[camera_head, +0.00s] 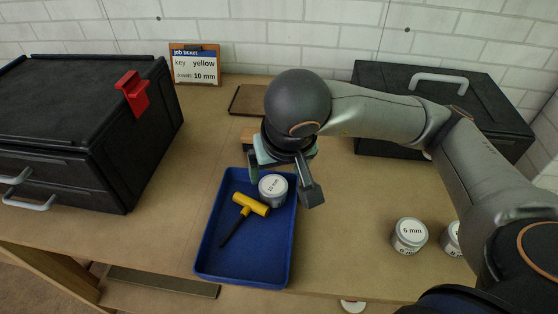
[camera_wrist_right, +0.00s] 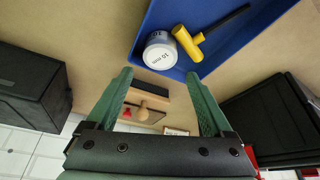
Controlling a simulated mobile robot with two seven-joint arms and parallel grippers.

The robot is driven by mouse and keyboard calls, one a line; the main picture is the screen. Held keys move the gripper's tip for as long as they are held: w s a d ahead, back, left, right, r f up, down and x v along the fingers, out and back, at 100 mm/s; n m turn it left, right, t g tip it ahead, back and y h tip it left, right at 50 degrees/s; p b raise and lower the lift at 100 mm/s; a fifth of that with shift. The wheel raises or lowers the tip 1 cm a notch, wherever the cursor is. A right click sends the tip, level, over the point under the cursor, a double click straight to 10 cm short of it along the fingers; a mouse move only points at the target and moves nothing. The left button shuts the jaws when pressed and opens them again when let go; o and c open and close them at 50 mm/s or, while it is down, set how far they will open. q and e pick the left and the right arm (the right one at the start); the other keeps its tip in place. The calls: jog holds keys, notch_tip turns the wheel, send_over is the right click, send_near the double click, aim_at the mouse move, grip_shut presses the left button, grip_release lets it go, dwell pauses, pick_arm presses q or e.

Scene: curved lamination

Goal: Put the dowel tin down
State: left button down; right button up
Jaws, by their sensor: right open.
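The dowel tin (camera_head: 272,188), a round white-lidded tin marked 10 mm, stands in the blue tray (camera_head: 208,255) near its back right corner. It also shows in the right wrist view (camera_wrist_right: 160,52), just beyond the fingertips. My right gripper (camera_head: 283,181) is open, with its two fingers spread at the back edge of the tray. In the right wrist view the gripper (camera_wrist_right: 159,75) has nothing between its fingers, and the tin looks apart from them. My left gripper is out of view.
Two other tins, one marked 6 mm (camera_head: 409,235), stand at right. Black cases stand at left (camera_head: 90,130) and back right (camera_head: 440,100). A job card (camera_head: 195,66) reads key yellow, dowel 10 mm.

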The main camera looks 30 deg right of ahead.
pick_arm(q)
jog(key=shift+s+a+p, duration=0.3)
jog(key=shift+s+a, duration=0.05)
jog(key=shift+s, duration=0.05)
pick_arm(e)
jog(key=v, duration=0.2)
jog(key=shift+s+r, duration=0.2)
jog(key=shift+r, duration=0.2)
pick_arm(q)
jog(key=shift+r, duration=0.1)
